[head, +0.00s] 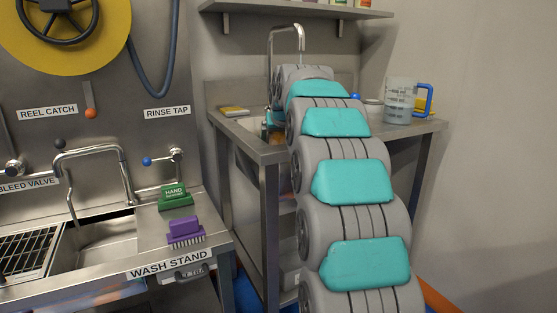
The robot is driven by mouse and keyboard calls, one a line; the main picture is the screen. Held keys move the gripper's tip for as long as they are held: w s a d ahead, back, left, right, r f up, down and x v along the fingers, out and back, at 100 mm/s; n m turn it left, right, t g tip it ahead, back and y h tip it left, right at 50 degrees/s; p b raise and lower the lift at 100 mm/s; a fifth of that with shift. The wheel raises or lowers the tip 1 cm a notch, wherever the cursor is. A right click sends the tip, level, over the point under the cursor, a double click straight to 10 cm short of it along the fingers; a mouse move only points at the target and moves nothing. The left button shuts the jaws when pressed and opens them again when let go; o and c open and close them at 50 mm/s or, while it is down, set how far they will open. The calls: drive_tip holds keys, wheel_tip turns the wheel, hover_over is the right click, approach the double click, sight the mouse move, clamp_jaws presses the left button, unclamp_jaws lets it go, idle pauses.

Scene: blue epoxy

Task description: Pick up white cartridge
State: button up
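I cannot make out a white cartridge for certain. A small pale round item (373,109) stands on the steel sink bench (262,152), just left of the measuring jug; I cannot tell whether it is the cartridge. My grey and teal arm reaches from the lower right over this bench toward its basin. The arm's own links hide its end, so my gripper and anything in it do not show. Much of the basin and the bench's middle is also hidden behind the arm.
A clear jug with a blue handle (400,100) stands at the bench's right. A yellow sponge (234,111) lies at its left, near the tall tap (300,38). A wall shelf (300,9) hangs above.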

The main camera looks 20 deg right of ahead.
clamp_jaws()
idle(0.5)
